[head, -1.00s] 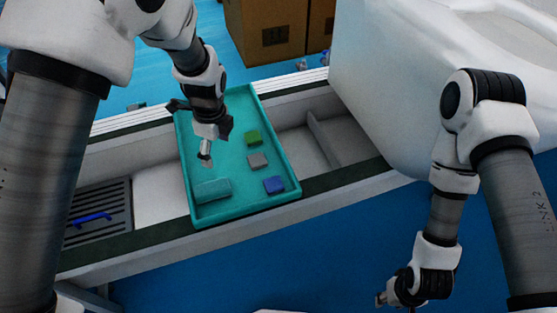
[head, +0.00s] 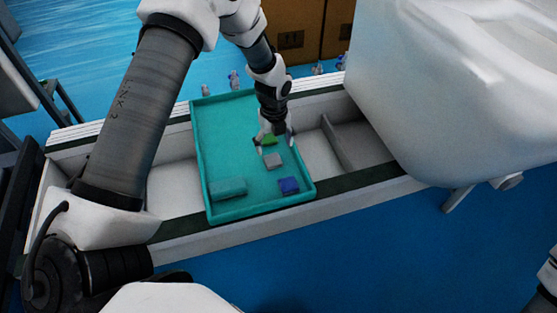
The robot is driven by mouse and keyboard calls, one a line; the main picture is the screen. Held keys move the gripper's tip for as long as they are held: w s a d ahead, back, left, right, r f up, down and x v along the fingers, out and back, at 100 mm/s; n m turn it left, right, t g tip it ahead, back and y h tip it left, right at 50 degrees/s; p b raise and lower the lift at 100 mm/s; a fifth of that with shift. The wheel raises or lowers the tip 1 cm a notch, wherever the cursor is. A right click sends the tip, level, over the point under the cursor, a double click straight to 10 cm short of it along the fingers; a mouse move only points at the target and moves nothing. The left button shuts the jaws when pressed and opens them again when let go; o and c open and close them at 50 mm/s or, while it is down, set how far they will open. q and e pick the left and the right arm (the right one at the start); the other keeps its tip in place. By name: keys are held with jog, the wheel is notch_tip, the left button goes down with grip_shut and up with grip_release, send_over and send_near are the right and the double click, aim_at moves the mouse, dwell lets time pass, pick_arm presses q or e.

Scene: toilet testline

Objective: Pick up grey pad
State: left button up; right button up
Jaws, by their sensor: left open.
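The grey pad (head: 273,161) lies flat in the teal tray (head: 239,167), between a green pad and a blue pad. The green pad (head: 268,141) is just behind it and partly hidden by my gripper. The blue pad (head: 289,185) lies in front, near the tray's front right corner. My left gripper (head: 274,146) is open and points down over the green pad, just behind the grey pad. Its fingers look empty. My right gripper is out of the picture; only a bit of that arm shows at the lower right edge.
A teal block (head: 229,187) lies at the tray's front left. The tray rests on a conveyor line (head: 180,190) with low side rails. A large white toilet body (head: 440,100) stands close on the right. Cardboard boxes (head: 300,30) stand behind.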

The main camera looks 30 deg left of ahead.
aim_at(273, 160)
pick_arm(q)
jog(key=f, duration=0.6)
jog(key=shift+s+a+b, duration=0.2)
jog(key=shift+a+b, duration=0.05)
jog(key=shift+b, duration=0.05)
jog(key=shift+r, duration=0.1)
jog(key=c, duration=0.8)
jog(key=shift+c, duration=0.2)
